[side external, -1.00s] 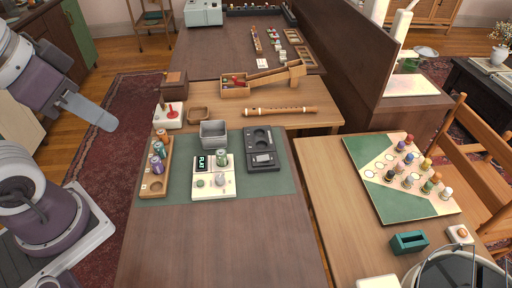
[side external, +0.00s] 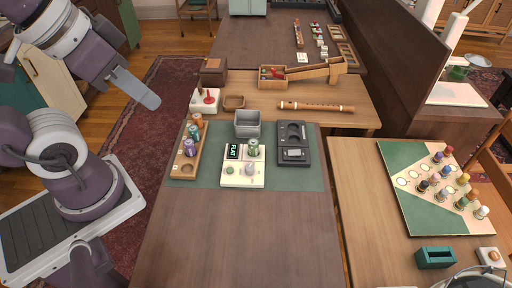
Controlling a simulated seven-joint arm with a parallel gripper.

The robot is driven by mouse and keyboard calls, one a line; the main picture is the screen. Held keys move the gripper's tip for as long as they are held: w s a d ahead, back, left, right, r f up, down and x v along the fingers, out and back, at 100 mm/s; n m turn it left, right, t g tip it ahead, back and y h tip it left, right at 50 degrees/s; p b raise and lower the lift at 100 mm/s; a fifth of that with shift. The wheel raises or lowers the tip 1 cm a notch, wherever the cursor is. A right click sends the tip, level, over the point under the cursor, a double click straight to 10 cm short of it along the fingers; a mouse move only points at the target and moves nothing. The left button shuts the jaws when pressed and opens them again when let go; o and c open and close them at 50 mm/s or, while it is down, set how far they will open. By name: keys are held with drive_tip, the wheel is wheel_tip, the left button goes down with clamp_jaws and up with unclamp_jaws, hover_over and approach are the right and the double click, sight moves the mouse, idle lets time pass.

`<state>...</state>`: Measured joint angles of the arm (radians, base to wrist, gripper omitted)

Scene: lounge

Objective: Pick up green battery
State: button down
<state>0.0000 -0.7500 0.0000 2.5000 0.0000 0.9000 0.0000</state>
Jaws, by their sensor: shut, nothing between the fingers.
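A green battery (side external: 254,147) stands upright on a cream tester (side external: 242,182), beside a small display that reads FLAT (side external: 233,152). A wooden rack (side external: 182,170) to its left holds an orange battery (side external: 197,120), a teal-green battery (side external: 194,132) and a purple battery (side external: 190,148). At least one round slot at the rack's near end is empty. My gripper (side external: 152,101) is shut and empty. It hangs in the air at the upper left, to the left of the rack and apart from all the batteries.
A grey metal bin (side external: 247,126) stands behind the tester, and a black tray-like device (side external: 294,157) to its right. A joystick box (side external: 205,101), a wooden flute (side external: 316,106) and a wooden box (side external: 270,84) lie behind. The front of the brown table (side external: 240,235) is clear.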

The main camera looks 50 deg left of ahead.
idle(0.3)
drive_tip(key=c, duration=1)
unclamp_jaws()
drive_tip(key=n+g, duration=0.5)
drive_tip(key=n, duration=0.9)
hover_over(254, 142)
drive_tip(key=d, duration=0.1)
wheel_tip(254, 142, down, 22)
drive_tip(key=shift+n+g, duration=0.3)
drive_tip(key=shift+n, duration=0.3)
drive_tip(key=f, duration=0.8)
drive_tip(key=a+f, duration=0.1)
drive_tip(key=f, duration=0.3)
